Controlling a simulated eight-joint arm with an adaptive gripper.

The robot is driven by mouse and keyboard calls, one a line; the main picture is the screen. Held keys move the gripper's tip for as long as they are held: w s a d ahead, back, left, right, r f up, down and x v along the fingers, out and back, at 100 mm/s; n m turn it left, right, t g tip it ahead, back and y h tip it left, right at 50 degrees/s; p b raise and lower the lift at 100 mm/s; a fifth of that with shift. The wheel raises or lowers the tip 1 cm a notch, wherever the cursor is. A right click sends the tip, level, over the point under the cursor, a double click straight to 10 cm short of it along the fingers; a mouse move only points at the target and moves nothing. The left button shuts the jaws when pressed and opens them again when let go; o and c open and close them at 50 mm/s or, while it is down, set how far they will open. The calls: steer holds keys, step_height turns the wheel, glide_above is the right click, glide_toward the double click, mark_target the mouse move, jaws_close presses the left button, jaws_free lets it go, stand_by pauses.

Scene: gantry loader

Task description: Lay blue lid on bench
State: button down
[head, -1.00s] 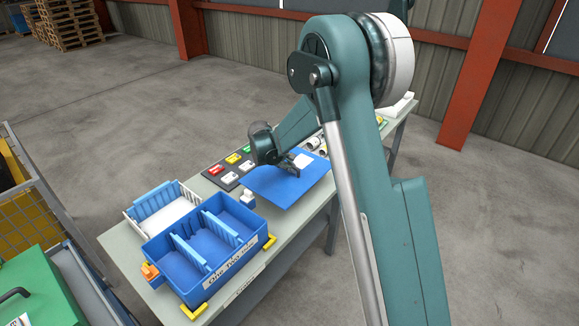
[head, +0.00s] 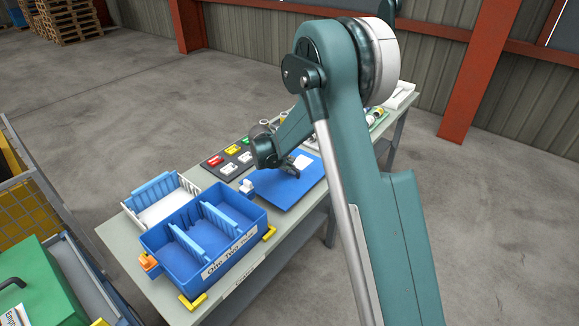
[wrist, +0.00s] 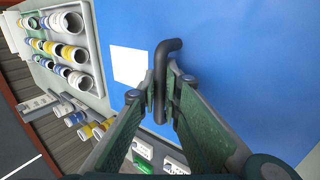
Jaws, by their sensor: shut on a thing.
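The blue lid (head: 282,194) is a flat blue sheet with a white label and a dark handle. In the head view it is over the bench (head: 127,239), to the right of the blue box; whether it touches the bench top I cannot tell. My gripper (head: 294,170) is at the lid's middle, partly hidden by my arm. In the wrist view my gripper (wrist: 165,85) is shut on the lid's dark bent handle (wrist: 164,62), and the blue lid (wrist: 235,60) fills much of the picture.
An open blue box (head: 178,259) with upright dividers stands between yellow corner stops. A white tray (head: 178,209) with a blue rack is behind it. A dark board (head: 224,168) with coloured blocks lies beyond the lid. A rack of cups (wrist: 62,45) shows in the wrist view.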

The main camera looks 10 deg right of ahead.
steer(key=shift+f+b, duration=0.45)
steer(key=shift+f, duration=0.4)
steer(key=shift+f+b, duration=0.5)
steer(key=shift+b, duration=0.35)
stand_by(2.5)
steer(key=c, duration=2.4)
jaws_free()
steer(key=shift+v, duration=6.05)
steer(key=shift+d, duration=0.1)
